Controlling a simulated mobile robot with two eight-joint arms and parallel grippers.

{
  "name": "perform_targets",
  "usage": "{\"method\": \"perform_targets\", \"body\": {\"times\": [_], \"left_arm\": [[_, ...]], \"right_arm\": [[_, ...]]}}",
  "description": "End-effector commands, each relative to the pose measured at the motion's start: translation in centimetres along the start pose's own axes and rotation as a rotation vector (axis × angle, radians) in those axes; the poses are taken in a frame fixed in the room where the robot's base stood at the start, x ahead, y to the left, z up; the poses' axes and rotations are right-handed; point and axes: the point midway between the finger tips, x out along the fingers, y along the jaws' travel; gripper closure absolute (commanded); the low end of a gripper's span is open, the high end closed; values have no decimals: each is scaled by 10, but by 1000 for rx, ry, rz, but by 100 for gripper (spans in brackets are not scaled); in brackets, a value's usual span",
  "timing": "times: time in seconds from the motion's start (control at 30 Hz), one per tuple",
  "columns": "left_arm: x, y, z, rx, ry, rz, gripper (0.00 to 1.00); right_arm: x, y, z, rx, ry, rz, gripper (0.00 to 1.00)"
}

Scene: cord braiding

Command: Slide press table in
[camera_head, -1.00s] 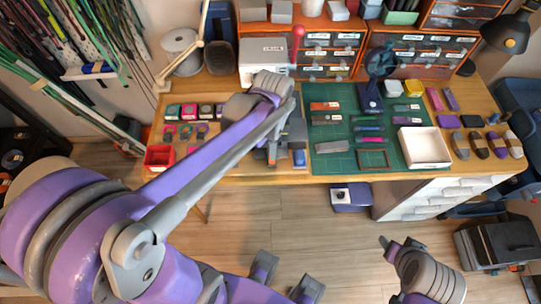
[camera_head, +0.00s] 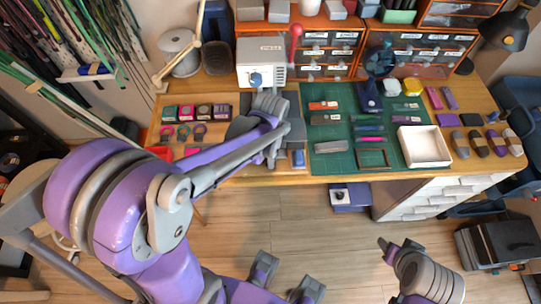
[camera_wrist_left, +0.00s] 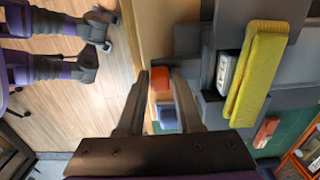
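The press (camera_head: 262,60) is a pale box with a blue knob at the back of the workbench, beside a red-tipped lever (camera_head: 296,32). Grey plates (camera_head: 238,132) in front of it are probably its table, partly hidden by my left arm. In the left wrist view, grey blocks (camera_wrist_left: 265,12) carry a yellow bar (camera_wrist_left: 258,70) and a pale piece. My left gripper (camera_wrist_left: 160,78) is over the bench's front edge, fingers apart. An orange-red block (camera_wrist_left: 160,82) shows between the fingers; contact is unclear. My right gripper (camera_head: 400,246) hangs low, away from the bench.
A blue item (camera_head: 298,158) lies just right of my left gripper. A green mat (camera_head: 335,165) with several small parts and a white tray (camera_head: 424,146) lie farther right. Small coloured pieces (camera_head: 190,112) lie to the left.

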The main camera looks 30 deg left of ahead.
Motion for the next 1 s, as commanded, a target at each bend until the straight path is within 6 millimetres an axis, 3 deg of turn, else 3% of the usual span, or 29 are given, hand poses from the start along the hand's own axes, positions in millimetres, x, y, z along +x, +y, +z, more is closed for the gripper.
{"method": "perform_targets", "body": {"times": [0.03,0.17,0.53,1.0], "left_arm": [[0,0,0,0,0,0,77],[0,0,0,0,0,0,100],[0,-7,0,-2,0,0,100],[0,-108,0,-1,-1,-1,100]], "right_arm": [[0,0,0,0,0,0,43],[0,0,0,0,0,0,43],[1,0,1,0,-1,0,43],[9,0,6,0,-4,0,43]]}}
